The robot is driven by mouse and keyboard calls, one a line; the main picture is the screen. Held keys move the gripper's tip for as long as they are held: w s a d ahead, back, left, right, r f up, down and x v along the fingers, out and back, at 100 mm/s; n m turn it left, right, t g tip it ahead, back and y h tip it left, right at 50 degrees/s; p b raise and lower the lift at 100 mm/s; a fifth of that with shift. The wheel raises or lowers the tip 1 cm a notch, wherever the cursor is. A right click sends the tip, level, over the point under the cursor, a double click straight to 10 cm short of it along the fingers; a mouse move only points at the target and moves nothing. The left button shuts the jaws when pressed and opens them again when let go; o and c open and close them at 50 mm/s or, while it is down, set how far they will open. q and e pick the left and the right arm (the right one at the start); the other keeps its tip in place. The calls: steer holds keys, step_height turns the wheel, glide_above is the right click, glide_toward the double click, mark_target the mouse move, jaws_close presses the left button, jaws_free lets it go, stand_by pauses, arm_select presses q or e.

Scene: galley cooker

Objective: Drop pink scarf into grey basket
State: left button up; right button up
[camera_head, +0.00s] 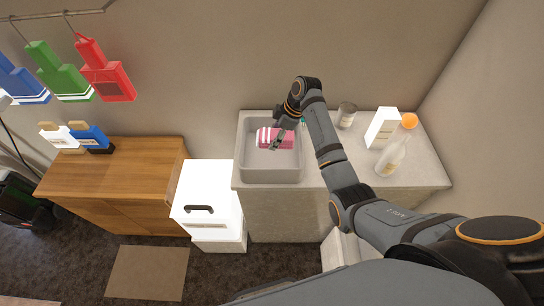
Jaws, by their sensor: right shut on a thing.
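The pink scarf (268,137) is a small folded bundle with white stripes at its left end. It shows within the outline of the square grey basin (270,174), which may be the grey basket or a sink set in the counter. My right gripper (278,142) reaches over the basin from the right and is shut on the scarf. I cannot tell whether the scarf touches the basin floor. My left gripper is not in view.
A jar (347,114), a white box (382,128) and a bottle (391,158) stand on the counter (415,177) at right. A white bin (207,212) and wooden cabinet (115,178) stand left. Red (108,78), green (58,74) and blue items hang upper left.

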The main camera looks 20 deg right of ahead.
steer(key=shift+r, duration=0.1)
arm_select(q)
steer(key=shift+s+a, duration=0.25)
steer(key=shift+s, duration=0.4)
arm_select(e)
steer(key=o, duration=1.3)
steer(key=shift+c, duration=0.2)
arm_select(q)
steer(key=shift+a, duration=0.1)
arm_select(e)
steer(key=shift+d+r, duration=0.2)
steer(key=shift+r, duration=0.1)
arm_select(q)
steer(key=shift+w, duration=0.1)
arm_select(e)
steer(key=v, duration=1.1)
steer(key=shift+s+r, duration=0.1)
steer(key=shift+r, duration=0.05)
